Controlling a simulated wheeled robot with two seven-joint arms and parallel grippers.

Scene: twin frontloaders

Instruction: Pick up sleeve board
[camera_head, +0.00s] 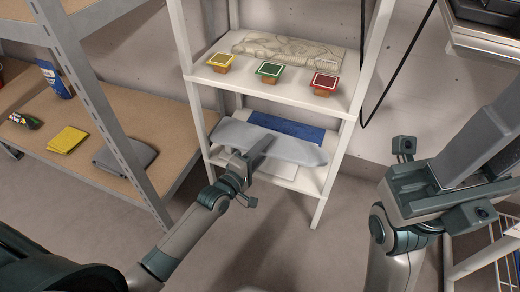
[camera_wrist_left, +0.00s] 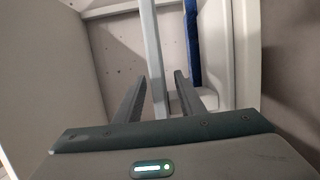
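The sleeve board (camera_head: 292,149) is a long light-grey board on the lower shelf of a white shelf unit. My left gripper (camera_head: 262,145) reaches in at its front edge, and its fingers overlap the board in the head view. In the left wrist view, the board appears edge-on as a thin pale strip (camera_wrist_left: 152,45) running between the two dark fingers of the left gripper (camera_wrist_left: 160,78). These fingers are apart, with a visible gap on the right side of the strip. My right gripper (camera_head: 475,140) is raised at the right, far from the board; its finger gap is unclear.
A blue folded cloth (camera_head: 287,126) lies behind the board. The white shelf (camera_head: 200,72) above holds three small potted items and a patterned slab. The floor (camera_head: 300,250) in front is clear.

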